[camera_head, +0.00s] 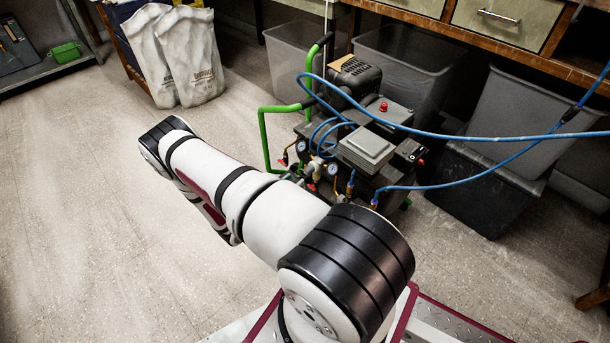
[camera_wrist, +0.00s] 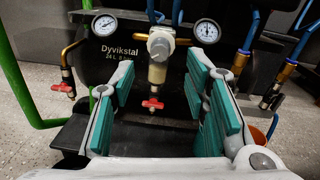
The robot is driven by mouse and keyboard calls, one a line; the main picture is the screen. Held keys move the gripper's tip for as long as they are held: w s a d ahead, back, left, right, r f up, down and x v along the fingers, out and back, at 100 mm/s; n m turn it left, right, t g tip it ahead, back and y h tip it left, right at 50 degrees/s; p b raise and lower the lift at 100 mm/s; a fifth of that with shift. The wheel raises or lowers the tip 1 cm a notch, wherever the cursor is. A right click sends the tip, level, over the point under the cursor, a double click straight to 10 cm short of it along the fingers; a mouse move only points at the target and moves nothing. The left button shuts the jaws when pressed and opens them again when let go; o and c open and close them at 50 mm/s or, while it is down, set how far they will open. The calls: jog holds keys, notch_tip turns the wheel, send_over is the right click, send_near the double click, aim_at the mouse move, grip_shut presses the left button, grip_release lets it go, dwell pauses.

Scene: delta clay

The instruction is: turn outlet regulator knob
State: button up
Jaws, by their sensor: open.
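In the wrist view, a regulator with a pale round knob (camera_wrist: 160,45) and a cloudy bowl (camera_wrist: 157,73) below it stands in front of the black tank. I take this knob for the outlet regulator knob, but no label confirms it. My gripper (camera_wrist: 157,82) is open, with teal pads on both sides of the regulator's line. Its fingers look nearer to the camera than the knob, and I see no contact. A red valve handle (camera_wrist: 152,104) shows below the bowl. In the head view, the compressor (camera_head: 365,145) stands beyond my arm, and my gripper is not visible.
Two gauges, left (camera_wrist: 104,25) and right (camera_wrist: 207,31), flank the regulator. A green frame bar (camera_wrist: 22,95) rises at left. Blue hoses (camera_head: 470,135) cross to the right. The floor (camera_head: 80,230) at left is clear.

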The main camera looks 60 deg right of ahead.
aim_at(306, 173)
jog(key=d+b, duration=0.1)
jog(key=d, duration=0.2)
jog(key=s+d, duration=0.1)
jog(key=d, duration=0.2)
jog(key=shift+s+d+b, duration=0.2)
jog(key=shift+d+b, duration=0.2)
grip_shut()
